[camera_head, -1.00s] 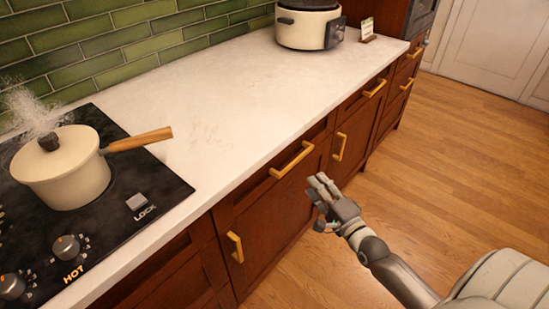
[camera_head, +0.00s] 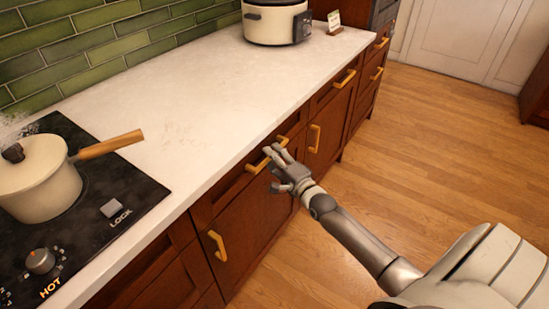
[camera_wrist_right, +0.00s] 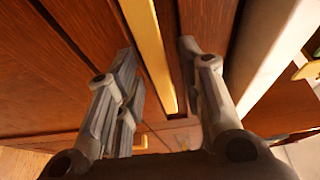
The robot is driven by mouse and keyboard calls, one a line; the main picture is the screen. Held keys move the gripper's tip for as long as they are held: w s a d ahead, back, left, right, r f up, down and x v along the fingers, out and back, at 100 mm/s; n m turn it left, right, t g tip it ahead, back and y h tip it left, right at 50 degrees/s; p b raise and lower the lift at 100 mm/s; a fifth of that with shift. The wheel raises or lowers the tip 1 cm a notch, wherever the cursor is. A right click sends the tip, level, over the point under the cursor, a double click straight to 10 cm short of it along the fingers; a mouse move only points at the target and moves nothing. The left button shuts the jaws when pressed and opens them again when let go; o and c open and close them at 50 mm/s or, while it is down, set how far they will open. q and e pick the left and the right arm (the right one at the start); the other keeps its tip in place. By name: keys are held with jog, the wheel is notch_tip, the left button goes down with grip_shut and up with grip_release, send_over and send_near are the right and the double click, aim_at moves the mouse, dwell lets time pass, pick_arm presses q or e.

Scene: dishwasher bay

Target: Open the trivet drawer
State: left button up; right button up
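My right gripper (camera_head: 277,163) is at a yellow bar handle (camera_head: 256,166) on a closed dark wood drawer (camera_head: 224,194) just under the counter. No label shows which drawer holds the trivets. In the right wrist view my right gripper (camera_wrist_right: 157,55) has its fingers spread, one on each side of the handle (camera_wrist_right: 150,45). Gaps show between the fingers and the bar, so it is open around the handle and not closed on it. In the head view the gripper hides part of the handle. My left gripper is not in view.
The white countertop (camera_head: 190,130) edge runs just above the drawer. A cabinet door handle (camera_head: 217,245) sits lower left, another (camera_head: 314,138) to the right. A pot (camera_head: 40,180) stands on the cooktop (camera_head: 120,185). The wooden floor (camera_head: 420,150) in front is clear.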

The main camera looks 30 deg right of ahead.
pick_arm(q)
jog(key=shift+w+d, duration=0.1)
pick_arm(e)
grip_shut()
dwell(0.3)
